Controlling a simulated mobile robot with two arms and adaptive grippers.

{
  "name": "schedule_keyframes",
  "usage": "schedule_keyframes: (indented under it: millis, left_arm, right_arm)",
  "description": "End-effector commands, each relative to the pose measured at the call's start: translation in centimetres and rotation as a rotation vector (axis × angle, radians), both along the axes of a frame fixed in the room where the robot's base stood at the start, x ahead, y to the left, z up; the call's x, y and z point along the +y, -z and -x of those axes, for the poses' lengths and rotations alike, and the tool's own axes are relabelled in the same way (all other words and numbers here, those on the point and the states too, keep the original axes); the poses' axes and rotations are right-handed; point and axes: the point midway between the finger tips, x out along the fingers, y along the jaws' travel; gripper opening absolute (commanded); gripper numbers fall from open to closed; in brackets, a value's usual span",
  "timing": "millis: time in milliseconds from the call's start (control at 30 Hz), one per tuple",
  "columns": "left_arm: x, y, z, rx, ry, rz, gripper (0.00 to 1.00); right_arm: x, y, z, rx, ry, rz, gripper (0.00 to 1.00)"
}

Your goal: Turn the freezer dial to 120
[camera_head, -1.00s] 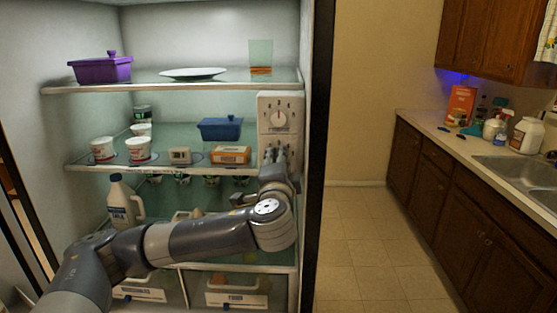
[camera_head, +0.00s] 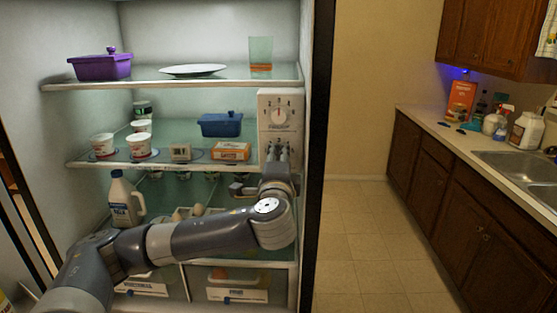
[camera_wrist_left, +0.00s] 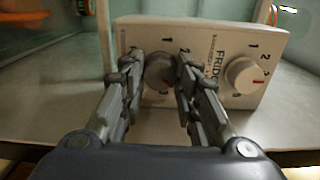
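A white control box (camera_head: 267,99) is fixed at the right side of the fridge interior. Its upper dial (camera_head: 280,115) is in plain sight in the head view. In the left wrist view this dial (camera_wrist_left: 242,76) is on the right, beside the lettering "FRIDGE". The other dial (camera_wrist_left: 159,73), which I take as the freezer dial, is between the fingers of my left gripper (camera_wrist_left: 157,75). The fingers are apart, one on each side of it; I cannot tell whether they touch it. Its lettering is mostly hidden. My left gripper (camera_head: 277,153) also shows in the head view.
A blue container (camera_head: 220,125) and an orange-white box (camera_head: 231,151) stand on the shelf left of the control box. A milk jug (camera_head: 122,200) stands lower left. A glass (camera_head: 260,54) stands above. The floor (camera_head: 361,235) to the right is clear.

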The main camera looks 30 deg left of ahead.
Motion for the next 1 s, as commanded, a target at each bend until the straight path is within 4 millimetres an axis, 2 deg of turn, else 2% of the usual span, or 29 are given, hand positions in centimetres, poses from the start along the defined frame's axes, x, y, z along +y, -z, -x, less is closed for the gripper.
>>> schedule_keyframes:
  millis: [33,67,400,533,1000]
  left_arm:
    - [0.0,0.1,0.0,0.001,0.0,0.001,0.44]
    - [0.0,0.1,0.0,0.001,0.0,0.001,0.49]
    - [-0.1,0.0,0.1,-0.001,0.001,0.001,0.49]
    - [-0.7,0.0,0.9,0.0,0.003,0.001,0.49]
    - [-5.5,0.1,8.6,0.001,0.005,0.002,0.49]
  right_arm:
    - [0.1,0.0,0.0,0.0,0.0,-0.001,0.0]
    - [0.1,0.0,0.0,0.0,0.0,-0.001,0.0]
    - [0.2,0.0,-0.1,-0.001,-0.001,-0.002,0.0]
    - [0.1,0.0,0.0,-0.001,0.0,-0.002,0.0]
    - [0.1,0.0,0.0,0.0,0.0,-0.001,0.0]
